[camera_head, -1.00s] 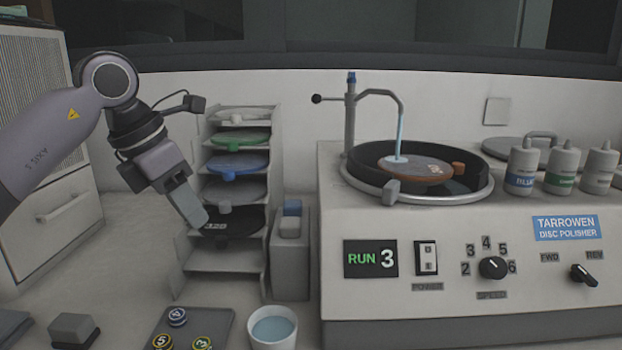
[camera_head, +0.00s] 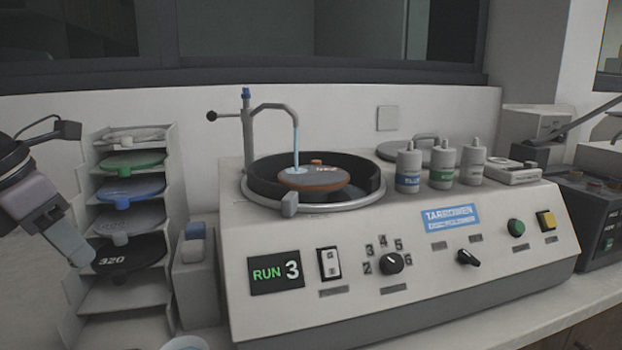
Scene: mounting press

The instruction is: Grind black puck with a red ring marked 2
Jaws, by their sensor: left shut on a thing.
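No puck with a red ring marked 2 shows in this view. My left gripper (camera_head: 82,252) is at the left edge, its light-grey fingertips at the left rim of a black disc marked 320 (camera_head: 135,254). It looks shut on that disc's rim; the contact is partly hidden by the fingers. The disc lies low in the disc rack (camera_head: 166,165). On the polisher (camera_head: 228,240), a brown disc with an orange tab (camera_head: 312,180) sits in the black bowl, with water falling on it. The display (camera_head: 276,273) reads RUN 3. My right gripper is out of view.
Green (camera_head: 130,162), blue (camera_head: 128,191) and grey (camera_head: 130,219) discs lie above the black one. Bottles (camera_head: 409,168) stand on the polisher. A grey box (camera_head: 196,270) stands between rack and polisher. A cup rim (camera_head: 185,344) shows at the bottom edge.

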